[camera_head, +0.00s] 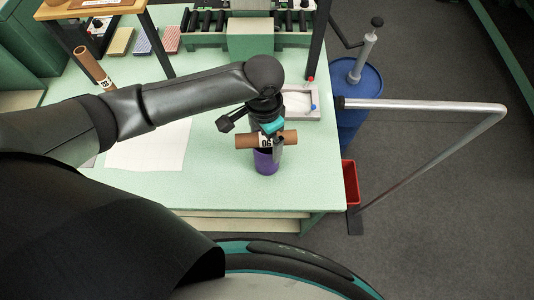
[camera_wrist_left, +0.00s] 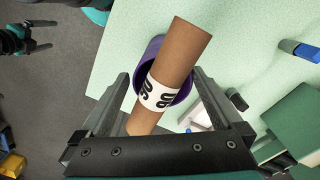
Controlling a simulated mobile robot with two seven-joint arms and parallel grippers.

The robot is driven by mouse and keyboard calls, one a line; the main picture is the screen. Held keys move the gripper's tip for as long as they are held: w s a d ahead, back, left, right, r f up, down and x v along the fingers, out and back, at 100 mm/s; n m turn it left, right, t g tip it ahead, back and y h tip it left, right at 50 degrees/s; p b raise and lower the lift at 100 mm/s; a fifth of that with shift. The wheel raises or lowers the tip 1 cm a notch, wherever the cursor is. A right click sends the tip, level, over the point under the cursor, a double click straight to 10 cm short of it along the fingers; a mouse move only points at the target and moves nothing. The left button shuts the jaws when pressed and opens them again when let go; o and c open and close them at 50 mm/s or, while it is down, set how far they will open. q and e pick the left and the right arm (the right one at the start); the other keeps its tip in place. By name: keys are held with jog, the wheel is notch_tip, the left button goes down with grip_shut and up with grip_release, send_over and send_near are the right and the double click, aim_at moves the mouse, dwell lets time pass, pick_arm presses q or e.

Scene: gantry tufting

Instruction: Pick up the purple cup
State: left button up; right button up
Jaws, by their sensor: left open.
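The purple cup (camera_head: 265,163) stands upright on the green table near its front edge. A brown cardboard tube (camera_head: 247,141) with a white numbered label lies across the cup's mouth and hides much of it. My left gripper (camera_head: 268,137) is right above the cup, pointing down. In the left wrist view its open fingers (camera_wrist_left: 163,80) stand on either side, with the tube (camera_wrist_left: 183,50) and the purple cup rim (camera_wrist_left: 149,50) between them. I cannot tell whether the fingers touch either one. A dark, teal-trimmed part at that view's left edge may be my right gripper.
A grey tray (camera_head: 300,103) with white contents sits just behind the gripper. A second brown tube (camera_head: 92,66) stands tilted at the back left. A white sheet (camera_head: 148,145) lies left. A blue drum (camera_head: 352,90), red bin (camera_head: 350,184) and metal rail (camera_head: 430,105) stand right.

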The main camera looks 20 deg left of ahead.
aim_at(265, 149)
pick_arm(q)
notch_tip(265, 149, down, 5)
jog(key=shift+w, duration=0.1)
dwell(0.3)
jog(key=c, duration=1.1)
jog(key=shift+c, duration=0.2)
jog(key=shift+r, duration=0.15)
